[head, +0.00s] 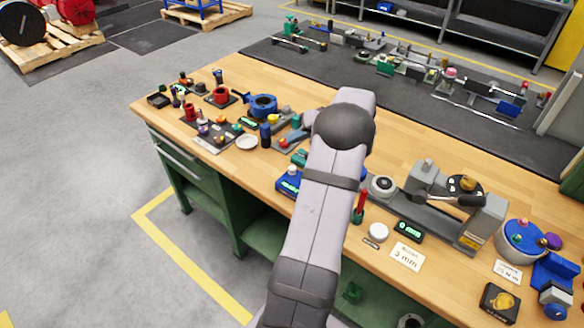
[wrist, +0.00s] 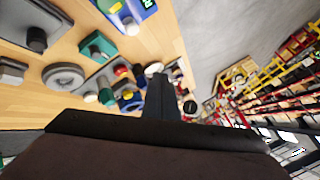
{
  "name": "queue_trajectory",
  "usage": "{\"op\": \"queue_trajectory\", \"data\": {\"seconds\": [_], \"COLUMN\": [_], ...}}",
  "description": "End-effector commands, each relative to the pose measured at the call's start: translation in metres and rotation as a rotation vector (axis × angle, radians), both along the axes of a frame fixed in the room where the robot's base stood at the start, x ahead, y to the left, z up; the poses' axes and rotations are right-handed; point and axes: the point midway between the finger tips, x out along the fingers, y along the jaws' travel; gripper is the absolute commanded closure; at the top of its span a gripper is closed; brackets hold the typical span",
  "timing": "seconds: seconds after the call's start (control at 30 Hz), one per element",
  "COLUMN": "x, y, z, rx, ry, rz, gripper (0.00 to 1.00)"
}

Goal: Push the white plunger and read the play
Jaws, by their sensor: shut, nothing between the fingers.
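A blue box (head: 288,187) with a white plunger-like knob (head: 292,171) on top stands near the front edge of the bench, just left of my arm in the head view. In the wrist view a blue-and-white device (wrist: 138,12) with a green display and a pale round knob (wrist: 131,26) is at the top edge; it looks like the same box. The display's reading is not legible. My gripper (wrist: 159,82) shows as dark, shut fingers, empty and apart from that knob. In the head view my arm hides the gripper.
A white round button (head: 378,232), a green display (head: 409,230) and a card reading 2 mm (head: 407,257) lie right of my arm. A grey clamp fixture (head: 440,200) stands behind them. Several small parts crowd the left bench, including a blue valve (head: 262,105) and a white dish (head: 246,142).

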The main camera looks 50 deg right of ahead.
Motion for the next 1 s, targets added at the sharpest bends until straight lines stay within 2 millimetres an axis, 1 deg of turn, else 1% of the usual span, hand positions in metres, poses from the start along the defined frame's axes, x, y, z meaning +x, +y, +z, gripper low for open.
{"op": "queue_trajectory", "data": {"seconds": [0.17, 0.37, 0.67, 0.77, 0.8, 1.0], "x": [0.0, 0.0, 0.0, 0.0, 0.0, 0.0], "y": [0.0, 0.001, 0.001, 0.001, 0.0, 0.0], "z": [-0.005, -0.018, -0.052, -0.064, -0.072, -0.086], "rx": [0.001, 0.004, 0.004, 0.004, 0.002, 0.001], "ry": [0.001, 0.001, 0.001, 0.001, 0.001, 0.0], "rz": [0.0, -0.001, -0.001, -0.001, -0.001, -0.001], "gripper": [1.0, 1.0, 1.0, 1.0, 1.0, 1.0]}}
